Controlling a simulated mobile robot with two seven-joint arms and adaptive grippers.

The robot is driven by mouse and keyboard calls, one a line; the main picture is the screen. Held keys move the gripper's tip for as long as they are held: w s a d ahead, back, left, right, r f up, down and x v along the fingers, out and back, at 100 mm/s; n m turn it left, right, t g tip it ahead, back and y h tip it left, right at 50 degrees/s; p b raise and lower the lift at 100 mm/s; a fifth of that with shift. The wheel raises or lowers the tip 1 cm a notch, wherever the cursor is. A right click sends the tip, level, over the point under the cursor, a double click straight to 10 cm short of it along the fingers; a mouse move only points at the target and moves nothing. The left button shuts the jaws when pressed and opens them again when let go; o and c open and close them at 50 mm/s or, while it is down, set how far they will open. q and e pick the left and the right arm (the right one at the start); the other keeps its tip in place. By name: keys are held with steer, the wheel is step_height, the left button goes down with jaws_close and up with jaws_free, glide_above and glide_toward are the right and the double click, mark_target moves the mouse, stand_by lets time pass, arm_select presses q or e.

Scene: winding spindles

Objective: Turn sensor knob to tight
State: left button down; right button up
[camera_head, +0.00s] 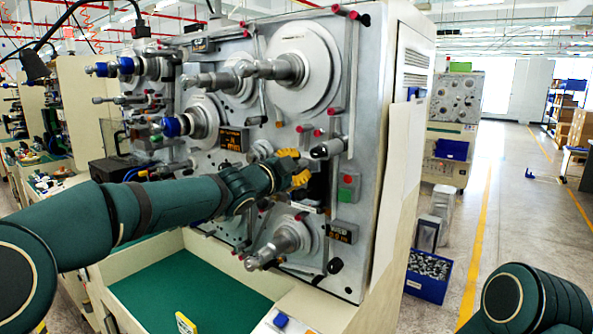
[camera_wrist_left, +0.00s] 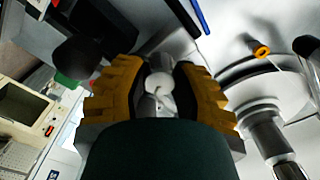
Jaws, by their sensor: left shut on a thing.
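The grey panel of the winding machine (camera_head: 225,100) fills the middle of the head view. My left gripper (camera_head: 297,166) reaches its right half, with yellow fingers pointing at the panel. In the left wrist view the two yellow-and-black fingers (camera_wrist_left: 160,88) are on either side of a small round silver-white knob (camera_wrist_left: 160,84), which I take to be the sensor knob, and are shut on it. In the head view the knob is hidden by the gripper. I cannot read any tight mark. My right gripper is out of view; only part of my right arm shows at lower right.
Red and green buttons (camera_head: 347,188) are just right of the gripper, and a lit display (camera_head: 233,139) is to its left. Metal spindles (camera_head: 285,240) stick out below and above. A blue bin (camera_head: 428,277) stands on the floor right of the machine, beside the open aisle.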

arm_select(q)
steer(key=m+b, duration=0.1)
steer(key=m, duration=0.5)
steer(key=shift+m+b, duration=0.3)
steer(key=shift+b, duration=0.1)
steer(key=shift+m+b, duration=0.6)
steer(key=shift+m, duration=1.7)
steer(key=c, duration=0.7)
jaws_free()
steer(key=v, duration=1.2)
